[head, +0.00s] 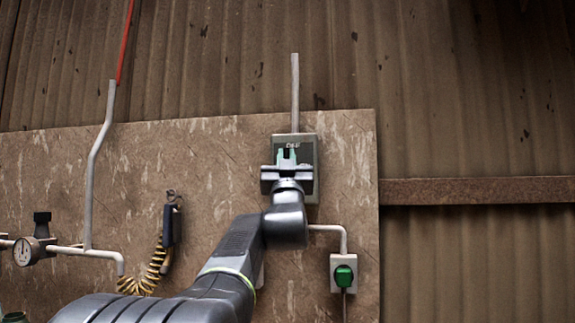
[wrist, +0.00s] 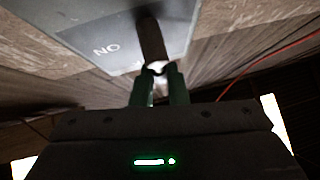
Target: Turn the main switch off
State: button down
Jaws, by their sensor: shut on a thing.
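A dark switch lever (wrist: 151,38) stands out from the face. My gripper (head: 287,153) is in front of the box, with its green fingers pointing up. In the wrist view my gripper (wrist: 158,75) is shut on the pale tip of the lever. My gripper hides the lever in the head view.
A grey conduit (head: 295,92) rises from the box. A green plug in a socket (head: 343,273) is below right. A handheld tool with a coiled yellow hose (head: 150,270) hangs left, beside pipes and a gauge (head: 27,251). A rusty beam (head: 470,190) runs right.

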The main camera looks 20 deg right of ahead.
jog(key=shift+f, duration=0.1)
dwell(0.3)
jog(key=c, duration=1.4)
grip_release()
jog(key=shift+c, duration=0.2)
jog(key=b+v, duration=0.3)
jog(key=v, duration=1)
jog(key=shift+s+f, duration=0.2)
jog(key=shift+s, duration=0.1)
jog(key=shift+a, duration=0.1)
jog(key=p+x, duration=0.3)
jog(key=x, duration=1.1)
